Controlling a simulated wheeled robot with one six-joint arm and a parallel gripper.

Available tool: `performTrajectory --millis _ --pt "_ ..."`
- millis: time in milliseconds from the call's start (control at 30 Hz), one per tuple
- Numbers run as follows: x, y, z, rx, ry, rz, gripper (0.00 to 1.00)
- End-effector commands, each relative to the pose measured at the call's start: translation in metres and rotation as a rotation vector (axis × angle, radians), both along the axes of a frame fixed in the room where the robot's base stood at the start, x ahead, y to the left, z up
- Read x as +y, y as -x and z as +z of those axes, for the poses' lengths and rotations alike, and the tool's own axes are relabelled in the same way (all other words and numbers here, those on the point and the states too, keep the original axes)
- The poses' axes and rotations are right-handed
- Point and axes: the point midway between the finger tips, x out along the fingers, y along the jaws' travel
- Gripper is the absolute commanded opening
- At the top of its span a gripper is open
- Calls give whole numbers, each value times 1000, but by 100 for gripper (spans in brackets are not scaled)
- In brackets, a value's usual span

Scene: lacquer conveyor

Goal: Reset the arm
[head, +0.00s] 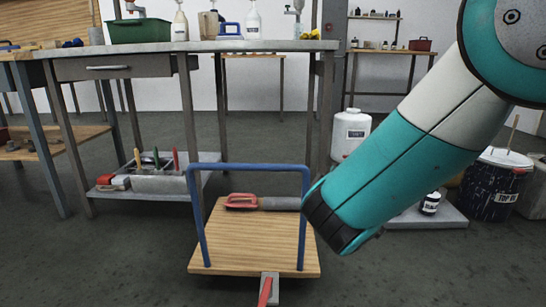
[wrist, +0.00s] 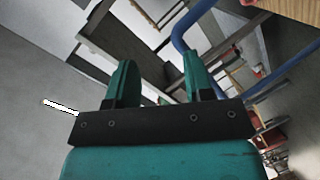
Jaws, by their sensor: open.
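My gripper (wrist: 160,62) shows in the wrist view with its two teal fingers apart. It is open, with nothing between the fingers. A blue tube lies beyond the right finger in that view. In the head view my teal and white arm reaches in from the upper right and down beside the trolley; the gripper's fingers cannot be made out there.
A wooden platform trolley (head: 250,252) with a blue handle (head: 250,168) stands in front, bearing a red-handled trowel (head: 242,201). A workbench (head: 230,46) carries a green bin (head: 139,30) and bottles. A white drum (head: 350,133) and black bucket (head: 492,190) stand right.

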Motion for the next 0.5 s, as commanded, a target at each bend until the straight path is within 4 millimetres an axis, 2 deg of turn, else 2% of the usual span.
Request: performTrajectory --millis 33,100,167,300,500 --pt "-24 12 35 115 -121 -76 48" --pt "-42 39 46 307 -283 -154 48" --pt "-49 69 58 474 -405 -197 48" --pt "-44 156 98 842 -599 -215 48" --pt "-32 261 153 1195 -661 -136 48"
